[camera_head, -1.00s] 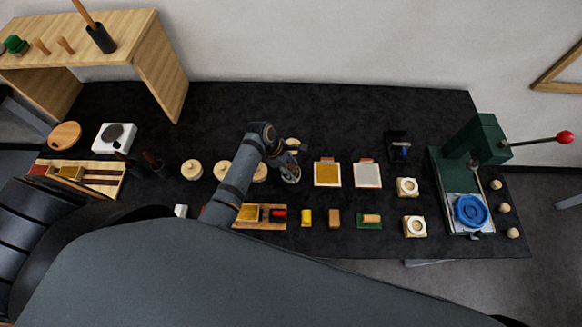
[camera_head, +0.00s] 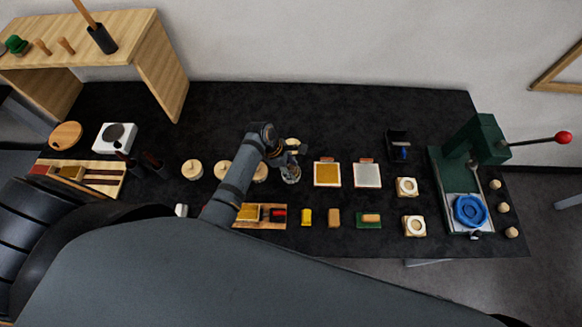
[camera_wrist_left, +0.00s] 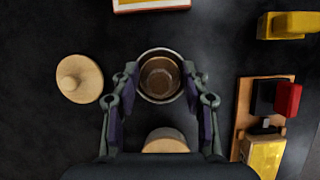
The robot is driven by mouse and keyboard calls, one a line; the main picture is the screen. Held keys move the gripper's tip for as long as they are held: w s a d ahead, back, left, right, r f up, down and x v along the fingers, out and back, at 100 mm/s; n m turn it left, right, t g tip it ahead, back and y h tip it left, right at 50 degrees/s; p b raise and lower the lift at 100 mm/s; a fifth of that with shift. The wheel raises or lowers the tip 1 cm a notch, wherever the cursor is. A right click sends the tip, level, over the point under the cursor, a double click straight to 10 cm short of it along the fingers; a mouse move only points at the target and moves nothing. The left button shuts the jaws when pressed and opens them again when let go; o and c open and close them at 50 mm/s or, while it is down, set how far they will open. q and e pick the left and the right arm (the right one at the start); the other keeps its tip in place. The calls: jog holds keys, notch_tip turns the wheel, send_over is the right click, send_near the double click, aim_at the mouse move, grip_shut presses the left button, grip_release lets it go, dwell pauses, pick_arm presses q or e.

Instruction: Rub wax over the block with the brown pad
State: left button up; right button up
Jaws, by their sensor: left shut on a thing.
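My left gripper (camera_head: 289,171) is shut on an open round jar (camera_wrist_left: 160,77), whose inside looks amber-brown in the left wrist view. A pale wooden lid (camera_wrist_left: 78,79) lies apart on the table beside it; it also shows in the head view (camera_head: 292,143). A gold-topped block (camera_head: 248,212) sits on a wooden board (camera_head: 265,224) next to a red piece (camera_head: 279,214). The block is partly cut off in the left wrist view (camera_wrist_left: 263,157). The brown pad (camera_head: 334,217) lies on the table between a yellow piece (camera_head: 306,217) and a green base (camera_head: 368,222).
Lidded jars (camera_head: 191,169) stand left of my gripper. Two framed trays (camera_head: 327,174), one gold and one grey, lie to its right. A green press (camera_head: 486,140) with a blue disc (camera_head: 471,210) stands at the right. The table's back middle (camera_head: 300,105) is clear.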

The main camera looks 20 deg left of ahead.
aim_at(291, 167)
pick_arm(q)
jog(key=shift+s+f, duration=0.1)
jog(key=shift+r, duration=3.55)
